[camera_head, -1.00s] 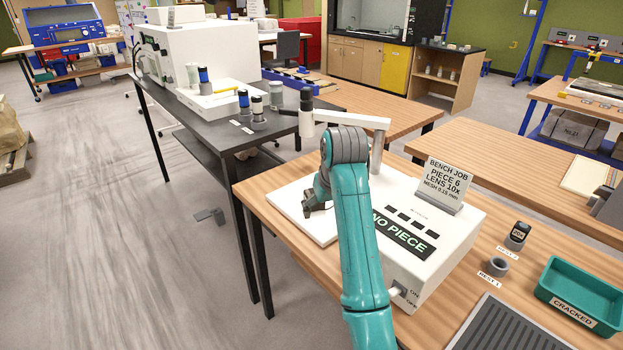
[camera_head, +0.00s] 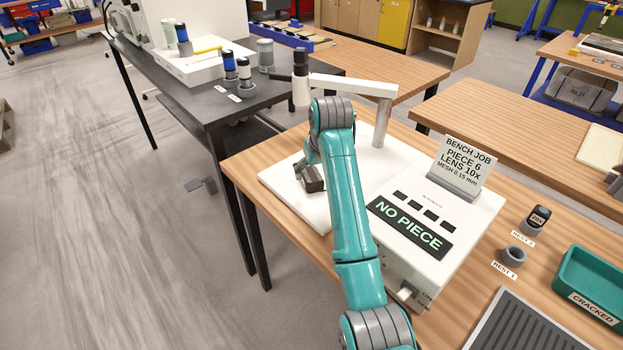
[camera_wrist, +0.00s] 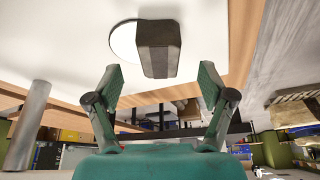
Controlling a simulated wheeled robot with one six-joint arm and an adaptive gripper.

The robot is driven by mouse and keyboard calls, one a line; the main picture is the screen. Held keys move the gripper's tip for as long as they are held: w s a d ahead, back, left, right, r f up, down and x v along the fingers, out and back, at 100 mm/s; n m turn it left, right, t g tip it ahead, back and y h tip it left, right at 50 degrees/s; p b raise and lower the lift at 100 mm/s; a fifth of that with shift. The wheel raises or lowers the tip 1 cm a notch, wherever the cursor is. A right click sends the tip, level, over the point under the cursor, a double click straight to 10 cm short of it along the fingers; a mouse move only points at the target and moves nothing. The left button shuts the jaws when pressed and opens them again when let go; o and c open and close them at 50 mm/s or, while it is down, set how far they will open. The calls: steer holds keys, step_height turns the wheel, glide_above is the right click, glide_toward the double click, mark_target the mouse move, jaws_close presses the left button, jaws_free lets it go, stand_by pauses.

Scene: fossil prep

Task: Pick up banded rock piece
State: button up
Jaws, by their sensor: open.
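A dark grey-brown rock piece (camera_wrist: 158,48) shows in the wrist view on a white surface, partly over a pale round disc (camera_wrist: 123,42) with a dark rim. Banding on it is hard to make out. In the head view a dark block (camera_head: 313,181), seemingly the same piece, sits on the white plate (camera_head: 285,186) by my gripper (camera_head: 307,172). In the wrist view my gripper (camera_wrist: 160,74) is open, one green finger toward each side of the piece. The piece's near end lies about at the fingertips, with gaps on both sides.
A post with a lens arm (camera_head: 350,85) reaches over the plate. A green "CRACKED" tray (camera_head: 590,285) and two lens rests stand right. A dark bench (camera_head: 215,100) stands behind left.

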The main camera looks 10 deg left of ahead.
mark_target(312, 175)
steer(key=x, duration=0.5)
steer(key=shift+w+a+r, duration=0.1)
steer(key=shift+w, duration=0.05)
jaws_close()
step_height(312, 175, up, 10)
steer(key=shift+r, duration=0.1)
stand_by(0.6)
